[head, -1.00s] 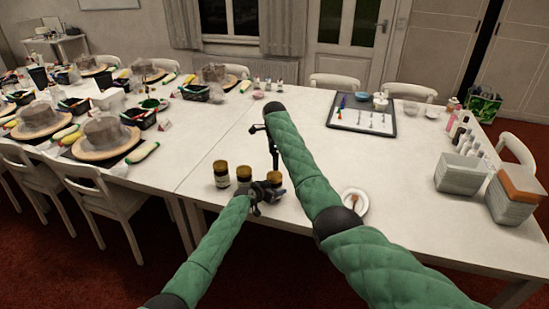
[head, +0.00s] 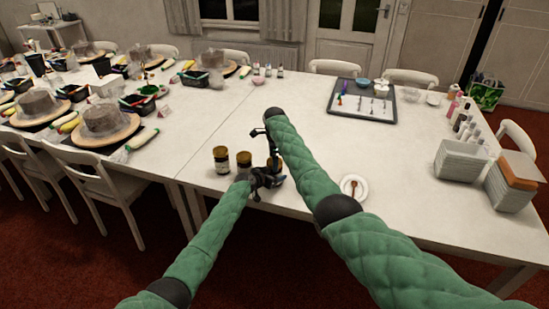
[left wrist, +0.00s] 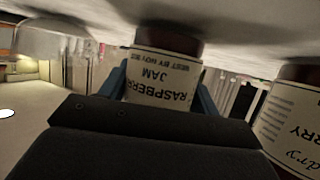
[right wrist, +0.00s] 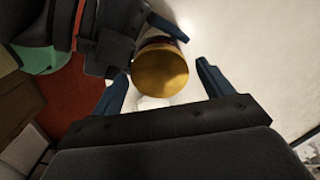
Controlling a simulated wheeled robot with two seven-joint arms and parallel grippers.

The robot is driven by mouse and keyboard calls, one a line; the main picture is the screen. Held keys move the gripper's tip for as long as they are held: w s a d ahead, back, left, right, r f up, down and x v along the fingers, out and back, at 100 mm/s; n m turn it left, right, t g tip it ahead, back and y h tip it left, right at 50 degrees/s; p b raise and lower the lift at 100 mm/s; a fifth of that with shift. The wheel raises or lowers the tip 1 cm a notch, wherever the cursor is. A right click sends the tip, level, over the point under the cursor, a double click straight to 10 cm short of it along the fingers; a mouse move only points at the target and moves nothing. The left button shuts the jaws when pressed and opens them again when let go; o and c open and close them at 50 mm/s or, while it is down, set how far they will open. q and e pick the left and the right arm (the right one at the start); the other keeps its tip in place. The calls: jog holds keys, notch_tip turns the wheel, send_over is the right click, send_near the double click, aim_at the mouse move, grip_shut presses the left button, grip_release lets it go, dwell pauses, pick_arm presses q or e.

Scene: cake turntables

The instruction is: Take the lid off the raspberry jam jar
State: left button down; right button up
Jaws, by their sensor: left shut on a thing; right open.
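The raspberry jam jar (left wrist: 160,75) is in the left wrist view, which shows it upside down with its label readable. My left gripper (head: 267,178) is shut on its sides, with a blue finger at each side of the label. The jar's gold lid (right wrist: 160,72) shows from above in the right wrist view. My right gripper (head: 272,155) points down over the jar. Its fingers are open, one at each side of the lid, with a visible gap on the right. In the head view the right gripper and arm mostly hide the jar.
Two similar jars (head: 221,160) (head: 244,163) stand just left of the held jar. A white plate (head: 354,188) lies to the right near the front edge. A dark tray (head: 362,101) and grey bins (head: 462,160) are farther off.

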jog(key=shift+c, duration=0.2)
jog(key=c, duration=1)
jog(key=n, duration=0.4)
jog(key=shift+r, duration=0.1)
jog(key=n, duration=0.8)
jog(key=shift+n, duration=0.3)
jog(key=n, duration=0.3)
jog(key=shift+w+n, duration=0.1)
jog(key=shift+n, duration=0.3)
jog(key=o, duration=1.1)
